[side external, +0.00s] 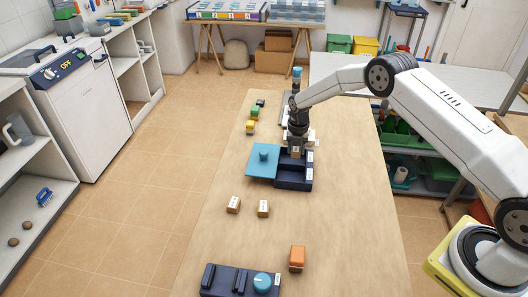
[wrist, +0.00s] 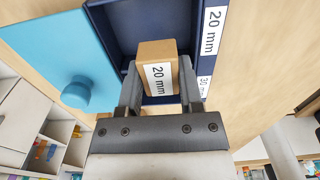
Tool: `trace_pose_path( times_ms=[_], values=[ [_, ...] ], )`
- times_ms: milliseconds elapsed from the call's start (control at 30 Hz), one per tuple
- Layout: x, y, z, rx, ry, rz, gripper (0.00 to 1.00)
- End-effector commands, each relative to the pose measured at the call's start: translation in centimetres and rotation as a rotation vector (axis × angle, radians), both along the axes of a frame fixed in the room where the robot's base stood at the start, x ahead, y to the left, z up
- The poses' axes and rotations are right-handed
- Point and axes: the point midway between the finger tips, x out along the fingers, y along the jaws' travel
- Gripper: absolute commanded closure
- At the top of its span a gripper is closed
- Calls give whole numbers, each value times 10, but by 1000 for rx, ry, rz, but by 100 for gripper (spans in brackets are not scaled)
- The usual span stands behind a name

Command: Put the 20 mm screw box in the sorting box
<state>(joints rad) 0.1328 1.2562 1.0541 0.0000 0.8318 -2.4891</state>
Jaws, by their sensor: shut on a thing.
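The 20 mm screw box (wrist: 155,70) is a small brown carton with a white "20 mm" label. My gripper (wrist: 160,88) is shut on it, one finger on each side. The dark blue sorting box (side external: 293,185) stands on the table, with its light blue lid (side external: 263,158) off to its left side. In the wrist view, the sorting box (wrist: 193,22) has "20 mm" and "30 mm" labels on its right wall. The carton appears over the compartment beside the "20 mm" label. Its height above the floor of the compartment is hard to tell. In the side view, my gripper (side external: 297,143) is at the box's far end.
Two small labelled cartons (side external: 233,204) (side external: 263,208) stand nearer on the wooden table. An orange block (side external: 297,257) and a dark panel with a blue knob (side external: 235,281) are at the front. Small coloured blocks (side external: 251,127) stand at the back left. The table's right side is clear.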

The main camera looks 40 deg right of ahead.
Motion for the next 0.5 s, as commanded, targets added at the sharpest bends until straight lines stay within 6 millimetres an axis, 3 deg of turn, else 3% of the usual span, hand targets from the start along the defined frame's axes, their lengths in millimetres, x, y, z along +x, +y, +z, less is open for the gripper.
trace_pose_path(
  times_ms=[500],
  values=[
    [9,-1,-10,-1,-1,0,100]
  ],
)
